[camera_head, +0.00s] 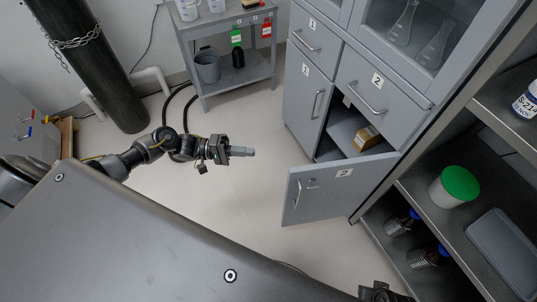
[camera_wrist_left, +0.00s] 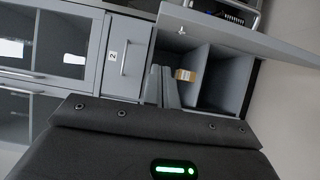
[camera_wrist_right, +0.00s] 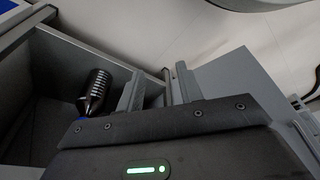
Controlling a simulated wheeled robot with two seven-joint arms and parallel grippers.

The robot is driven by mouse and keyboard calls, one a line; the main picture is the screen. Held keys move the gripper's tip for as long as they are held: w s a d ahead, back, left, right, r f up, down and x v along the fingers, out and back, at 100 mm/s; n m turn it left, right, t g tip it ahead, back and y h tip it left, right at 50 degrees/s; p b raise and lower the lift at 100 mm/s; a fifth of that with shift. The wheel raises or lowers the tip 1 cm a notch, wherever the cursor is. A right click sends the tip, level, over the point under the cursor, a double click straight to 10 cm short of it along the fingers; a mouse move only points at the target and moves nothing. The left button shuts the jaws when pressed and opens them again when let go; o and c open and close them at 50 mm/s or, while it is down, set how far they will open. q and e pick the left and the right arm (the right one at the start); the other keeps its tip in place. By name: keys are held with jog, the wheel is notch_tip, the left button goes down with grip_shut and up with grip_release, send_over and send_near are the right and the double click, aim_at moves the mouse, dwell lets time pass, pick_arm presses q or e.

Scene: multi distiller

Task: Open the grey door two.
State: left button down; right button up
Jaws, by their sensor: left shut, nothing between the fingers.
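The grey door two (camera_head: 335,186), marked "2" and with a bar handle (camera_head: 312,184), stands swung open from the lower cabinet. It also shows from its edge side in the left wrist view (camera_wrist_left: 235,35). The cabinet opening behind it (camera_head: 345,128) shows a shelf with a small tan box (camera_head: 367,137). My left gripper (camera_head: 250,152) is shut and empty, to the left of the door and apart from it. My right gripper (camera_head: 382,292) shows only in part at the bottom edge in the head view; in the right wrist view its two fingers (camera_wrist_right: 158,88) stand apart with nothing clearly between them.
Grey door one (camera_head: 305,101) and drawer two (camera_head: 378,85) are shut. A metal shelf with a green-lidded jar (camera_head: 455,186) and dark bottles (camera_head: 402,223) stands at the right. A small table (camera_head: 232,92), a bucket (camera_head: 207,66) and a dark gas cylinder (camera_head: 90,60) are at the back. The floor between is clear.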

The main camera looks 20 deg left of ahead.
pick_arm(q)
jog(key=d, duration=1.1)
jog(key=shift+d+p, duration=0.2)
jog(key=shift+p, duration=0.25)
pick_arm(e)
jog(key=shift+s+f, duration=0.15)
jog(key=shift+f, duration=0.4)
jog(key=shift+s+f, duration=0.15)
jog(key=shift+f, duration=0.35)
pick_arm(q)
jog(key=shift+s, duration=0.1)
pick_arm(e)
jog(key=shift+r, duration=0.1)
